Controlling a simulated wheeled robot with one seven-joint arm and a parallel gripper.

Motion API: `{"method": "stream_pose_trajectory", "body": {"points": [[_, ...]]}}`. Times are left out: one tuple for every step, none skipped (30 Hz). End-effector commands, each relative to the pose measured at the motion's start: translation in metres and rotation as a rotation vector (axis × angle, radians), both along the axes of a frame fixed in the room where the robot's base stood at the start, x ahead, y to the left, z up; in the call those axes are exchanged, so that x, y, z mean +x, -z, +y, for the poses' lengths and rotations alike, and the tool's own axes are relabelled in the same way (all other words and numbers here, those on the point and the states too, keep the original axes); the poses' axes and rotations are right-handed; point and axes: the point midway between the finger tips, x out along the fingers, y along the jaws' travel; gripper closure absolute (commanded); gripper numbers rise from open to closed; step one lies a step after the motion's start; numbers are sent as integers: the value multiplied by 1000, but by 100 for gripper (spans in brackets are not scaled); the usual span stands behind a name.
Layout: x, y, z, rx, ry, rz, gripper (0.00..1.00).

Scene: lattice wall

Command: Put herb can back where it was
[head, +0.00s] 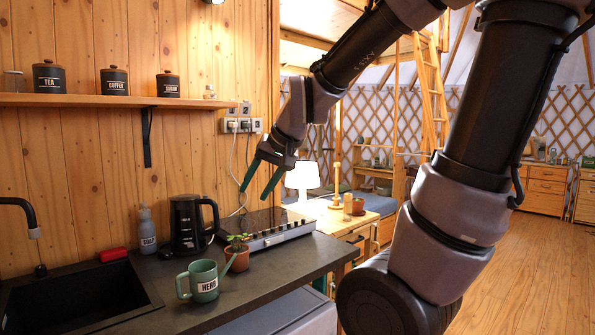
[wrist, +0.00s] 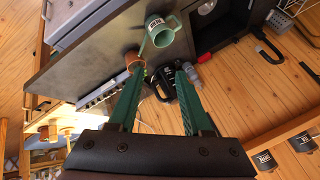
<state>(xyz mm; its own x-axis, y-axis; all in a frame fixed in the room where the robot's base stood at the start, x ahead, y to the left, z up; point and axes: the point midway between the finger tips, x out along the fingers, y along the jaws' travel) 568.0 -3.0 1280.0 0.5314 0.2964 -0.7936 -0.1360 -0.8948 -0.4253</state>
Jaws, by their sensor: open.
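The herb can (head: 203,281) is a green watering can with a white HERB label. It stands upright near the front of the dark counter (head: 290,262), its handle to the left and its spout reaching right in front of a small potted plant (head: 238,256). It also shows in the wrist view (wrist: 158,36), at the upper middle beyond my fingertips. My gripper (head: 254,194) is open and empty, with green fingers pointing down. It hangs above the back of the counter, near the hob, apart from the can. In the wrist view the fingers (wrist: 161,68) are spread with nothing between them.
A black kettle (head: 190,225) and a soap bottle (head: 147,231) stand behind the can. The hob (head: 265,228) lies to the right, the sink (head: 75,300) to the left. A shelf (head: 110,101) with several black canisters is on the wall. A lit lamp (head: 302,176) stands beyond the counter.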

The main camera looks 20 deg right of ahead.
Motion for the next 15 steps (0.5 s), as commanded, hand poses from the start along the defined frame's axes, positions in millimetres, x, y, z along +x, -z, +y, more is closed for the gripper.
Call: {"method": "stream_pose_trajectory", "body": {"points": [[-17,-16,-16,-2,25,-17,51],[-28,-22,-22,-7,35,-18,51],[-41,-29,-30,-15,48,-21,51],[-50,-33,-36,-24,58,-22,51],[-59,-37,-40,-32,68,-23,51],[-69,-40,-45,-41,80,-23,51],[-76,-42,-48,-49,89,-23,51],[-82,-44,-50,-56,96,-23,51],[-88,-45,-52,-63,106,-22,51],[-92,-46,-54,-67,112,-20,51],[-95,-46,-55,-72,115,-19,51],[-98,-47,-56,-77,118,-19,51],[-99,-47,-56,-77,120,-17,51],[-100,-47,-56,-78,122,-16,51],[-100,-47,-56,-79,122,-15,51]]}}
